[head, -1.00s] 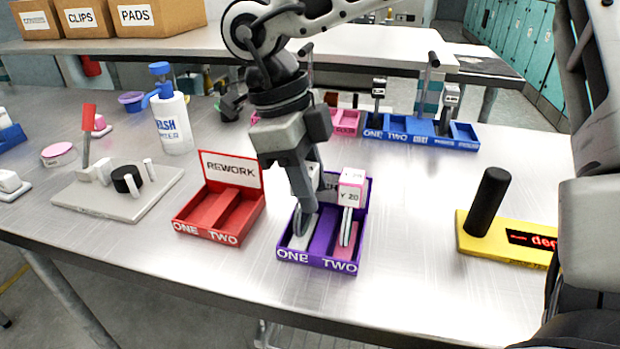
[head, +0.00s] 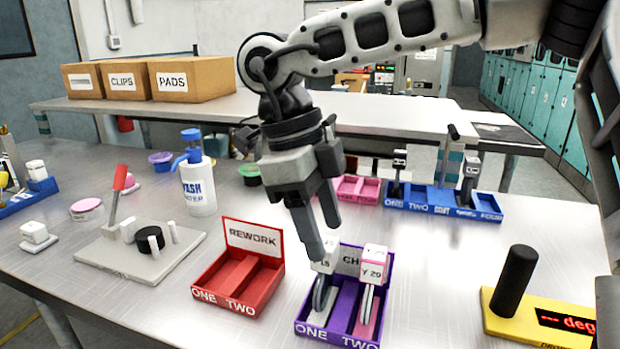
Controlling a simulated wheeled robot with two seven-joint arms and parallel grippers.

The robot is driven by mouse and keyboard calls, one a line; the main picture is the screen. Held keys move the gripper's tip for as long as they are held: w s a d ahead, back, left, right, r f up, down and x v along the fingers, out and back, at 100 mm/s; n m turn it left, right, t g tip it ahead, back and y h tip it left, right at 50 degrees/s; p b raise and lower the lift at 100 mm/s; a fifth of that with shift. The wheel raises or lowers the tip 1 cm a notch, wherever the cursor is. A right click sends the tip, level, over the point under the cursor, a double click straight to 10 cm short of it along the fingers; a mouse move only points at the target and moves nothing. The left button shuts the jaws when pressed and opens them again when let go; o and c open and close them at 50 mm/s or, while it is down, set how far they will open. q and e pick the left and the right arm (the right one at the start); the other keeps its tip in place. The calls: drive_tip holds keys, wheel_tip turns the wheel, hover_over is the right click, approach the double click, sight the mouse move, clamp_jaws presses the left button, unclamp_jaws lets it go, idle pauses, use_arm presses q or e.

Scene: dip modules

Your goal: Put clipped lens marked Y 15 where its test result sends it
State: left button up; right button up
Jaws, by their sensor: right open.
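My right gripper (head: 322,238) is open, pointing down just above and behind the purple tray (head: 352,340). The tray has compartments ONE and TWO and a back sign starting "CH", partly hidden. A clipped lens (head: 322,292) stands upright in compartment ONE. Its white tag is partly covered by a finger and seems to end in "15". Another clipped lens marked Y 20 (head: 372,272) stands in compartment TWO over a pink pad. The red REWORK tray (head: 236,300), left of the purple one, has empty compartments ONE and TWO. My left gripper is not in view.
A yellow device (head: 540,318) with a black post and red display is at right. A grey plate with a red lever (head: 118,190) and a wash bottle (head: 197,185) are at left. Blue (head: 440,203) and pink (head: 350,189) trays stand behind.

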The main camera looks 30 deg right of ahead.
drive_tip(key=p+v, duration=0.1)
drive_tip(key=v, duration=0.6)
idle(0.3)
